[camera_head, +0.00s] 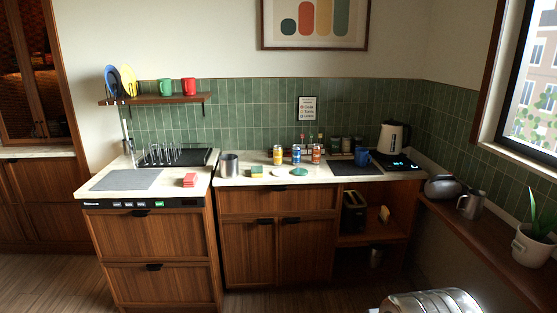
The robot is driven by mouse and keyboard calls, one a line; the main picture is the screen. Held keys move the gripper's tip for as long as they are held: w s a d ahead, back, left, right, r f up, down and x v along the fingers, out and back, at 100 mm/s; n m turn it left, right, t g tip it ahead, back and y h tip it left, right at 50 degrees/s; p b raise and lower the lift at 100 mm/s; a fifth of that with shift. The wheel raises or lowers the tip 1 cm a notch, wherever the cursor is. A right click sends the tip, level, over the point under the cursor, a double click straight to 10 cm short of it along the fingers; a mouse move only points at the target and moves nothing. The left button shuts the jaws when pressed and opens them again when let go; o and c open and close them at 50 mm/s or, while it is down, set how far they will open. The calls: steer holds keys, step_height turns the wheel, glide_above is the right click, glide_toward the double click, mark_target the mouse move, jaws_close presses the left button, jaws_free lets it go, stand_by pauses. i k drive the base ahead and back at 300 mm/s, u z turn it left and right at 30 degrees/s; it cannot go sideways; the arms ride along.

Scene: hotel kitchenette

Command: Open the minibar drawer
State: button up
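The left wooden cabinet has an upper drawer (180,236) and a lower drawer (185,286), each with a black handle at its top edge. Both look shut. A black strip (95,204) with small labels, too small to read, runs above the upper drawer. The middle cabinet has a wide drawer (250,202) with a black handle, above two doors (248,248); these look shut too. I cannot tell which drawer is the minibar drawer. My gripper is not in view.
Cans (296,154), a metal cup (228,165) and a kettle (394,137) stand on the counter. An open shelf unit (375,237) is right of the middle cabinet. A side ledge (485,235) runs along the right wall. The floor (260,300) before the cabinets looks clear.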

mark_target(309, 200)
steer(key=z, duration=0.25)
steer(key=i, duration=1.7)
steer(key=u, duration=0.25)
